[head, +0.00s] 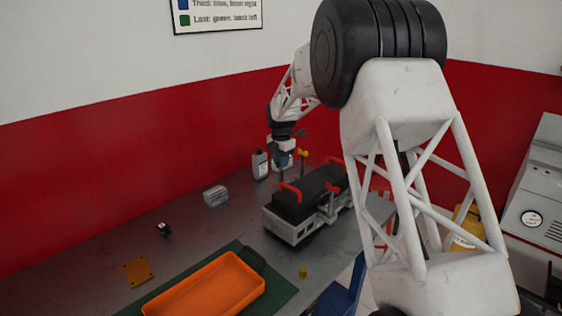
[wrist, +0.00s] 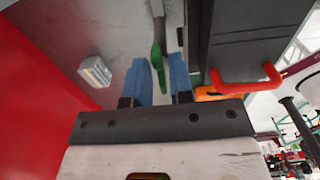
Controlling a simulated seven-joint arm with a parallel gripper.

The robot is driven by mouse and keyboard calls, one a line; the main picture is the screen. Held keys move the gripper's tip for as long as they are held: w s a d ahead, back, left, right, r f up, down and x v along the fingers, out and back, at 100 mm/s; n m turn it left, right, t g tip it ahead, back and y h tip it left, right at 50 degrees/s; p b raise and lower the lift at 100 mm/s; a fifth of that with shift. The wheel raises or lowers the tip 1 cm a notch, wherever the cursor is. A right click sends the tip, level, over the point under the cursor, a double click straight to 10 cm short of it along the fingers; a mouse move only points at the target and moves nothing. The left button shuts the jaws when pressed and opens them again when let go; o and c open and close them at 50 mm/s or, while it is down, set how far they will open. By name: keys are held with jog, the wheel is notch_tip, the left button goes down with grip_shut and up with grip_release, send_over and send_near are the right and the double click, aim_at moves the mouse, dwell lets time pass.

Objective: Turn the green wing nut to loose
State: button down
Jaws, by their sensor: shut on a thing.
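The green wing nut (wrist: 157,60) shows between the two blue fingers of my gripper (wrist: 160,82) in the wrist view, next to the dark engine block. My gripper is shut on it. In the head view my gripper (head: 283,162) is lowered at the far left end of the engine trainer (head: 292,229), a black block on a pale grey base with red handles. The green nut is hidden there behind the fingers and block. How far the nut is turned cannot be told.
A grey bottle (head: 260,164) and a small box (head: 216,195) stand left of the trainer.

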dwell(0.3)
jog(key=c, duration=1.3)
grip_release()
jog(key=shift+r, duration=0.1)
jog(key=shift+r, duration=3.85)
